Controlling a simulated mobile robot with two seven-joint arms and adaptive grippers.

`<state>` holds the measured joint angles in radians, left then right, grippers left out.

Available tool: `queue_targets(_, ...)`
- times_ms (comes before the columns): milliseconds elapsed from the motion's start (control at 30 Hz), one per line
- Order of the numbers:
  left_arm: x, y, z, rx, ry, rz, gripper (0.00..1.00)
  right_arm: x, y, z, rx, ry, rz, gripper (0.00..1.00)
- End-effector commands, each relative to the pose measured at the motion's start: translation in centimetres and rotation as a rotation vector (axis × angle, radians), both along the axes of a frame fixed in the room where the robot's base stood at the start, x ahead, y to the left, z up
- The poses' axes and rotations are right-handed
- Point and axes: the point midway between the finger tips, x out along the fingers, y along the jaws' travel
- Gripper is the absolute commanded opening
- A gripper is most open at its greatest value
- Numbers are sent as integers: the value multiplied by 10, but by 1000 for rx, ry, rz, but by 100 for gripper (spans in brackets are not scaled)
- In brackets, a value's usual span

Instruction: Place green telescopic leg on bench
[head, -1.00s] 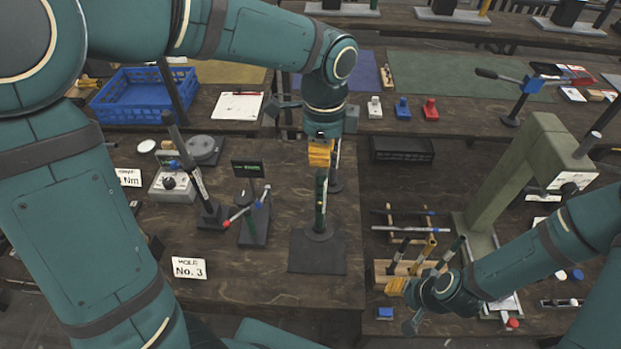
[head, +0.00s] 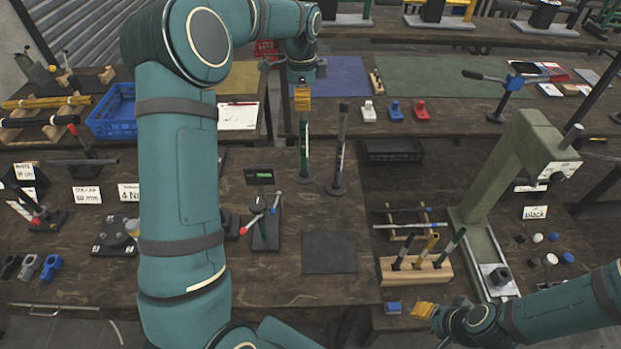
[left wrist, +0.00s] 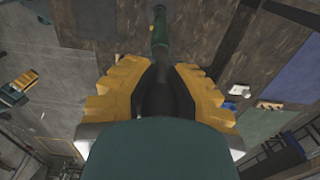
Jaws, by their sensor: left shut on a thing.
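The green telescopic leg (head: 304,145) is upright at the back of the near bench (head: 335,285), beyond the dark square mat (head: 330,253). My left gripper (head: 302,98) points down and is shut on the leg's dark top end. Its foot is at or just above the wood; I cannot tell if it touches. In the left wrist view the green leg (left wrist: 160,32) runs away from between the yellow fingers (left wrist: 163,90). My right gripper (head: 424,309) is low at the right, near a small blue block; its opening is unclear.
A black leg on a round foot (head: 338,155) stands close right of the green leg. A small stand with a red-tipped handle (head: 264,225) is left of the mat. A wooden rack with tubes (head: 415,268) and a green press (head: 505,180) are at the right. The mat is bare.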

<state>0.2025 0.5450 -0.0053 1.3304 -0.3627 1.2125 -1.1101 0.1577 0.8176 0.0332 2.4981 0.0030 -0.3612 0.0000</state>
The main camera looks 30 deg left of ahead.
Motion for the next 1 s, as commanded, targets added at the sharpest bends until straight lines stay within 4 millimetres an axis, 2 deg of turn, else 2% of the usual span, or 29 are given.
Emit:
queue_targets(200,0,2,-35,0,4,2,0,0,0,-1,0,0,0,39)
queue_targets(367,0,2,-48,1,2,3,0,0,0,-1,0,0,0,39)
queue_targets(633,0,1,-87,0,2,2,0,0,0,0,0,0,0,39)
queue_targets(767,0,1,-95,0,0,2,0,0,0,0,0,0,0,39)
queue_targets(1000,0,1,-96,1,-1,2,0,0,0,0,0,0,0,39)
